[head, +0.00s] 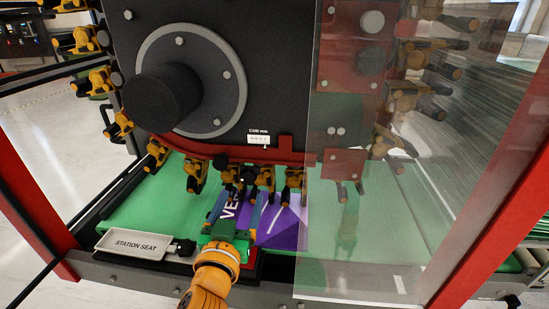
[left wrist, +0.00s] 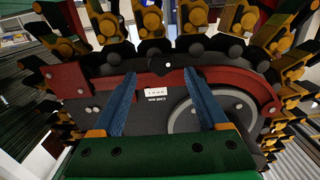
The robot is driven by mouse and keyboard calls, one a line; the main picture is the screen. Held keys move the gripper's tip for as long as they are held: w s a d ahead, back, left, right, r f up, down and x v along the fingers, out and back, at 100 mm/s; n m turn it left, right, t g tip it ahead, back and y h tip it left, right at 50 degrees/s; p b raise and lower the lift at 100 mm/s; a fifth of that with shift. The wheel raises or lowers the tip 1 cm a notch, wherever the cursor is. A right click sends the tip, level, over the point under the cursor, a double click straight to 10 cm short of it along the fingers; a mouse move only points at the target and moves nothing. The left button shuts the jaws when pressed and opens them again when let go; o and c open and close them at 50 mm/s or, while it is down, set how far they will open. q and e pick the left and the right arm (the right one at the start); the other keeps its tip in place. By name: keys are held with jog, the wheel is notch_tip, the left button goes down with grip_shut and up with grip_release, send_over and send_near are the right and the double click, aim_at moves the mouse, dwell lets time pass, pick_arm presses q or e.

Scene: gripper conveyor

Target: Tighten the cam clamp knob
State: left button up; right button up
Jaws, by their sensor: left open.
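A machine plate (head: 285,60) carries a small white label reading CAM (head: 259,139) just above a curved red rail (head: 230,153). No part is clearly marked as the cam clamp knob. In the left wrist view the label (left wrist: 156,94) and rail (left wrist: 155,79) show between the open fingers (left wrist: 160,76). My right gripper is out of view.
Several orange-and-black grippers (head: 196,174) hang in a chain around the plate, close above my fingers. A purple panel (head: 280,228) lies on the green belt (head: 150,205). The STATION SEAT tray (head: 133,244) is at the left front. A clear guard (head: 360,270) covers the right side.

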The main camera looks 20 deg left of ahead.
aim_at(247, 179)
pick_arm(q)
jog(key=x, duration=0.4)
jog(key=p+x, duration=0.1)
jog(key=x, duration=0.1)
jog(key=shift+w+a+r, duration=0.15)
jog(key=shift+r, duration=0.3)
jog(key=c, duration=0.3)
grip_shut()
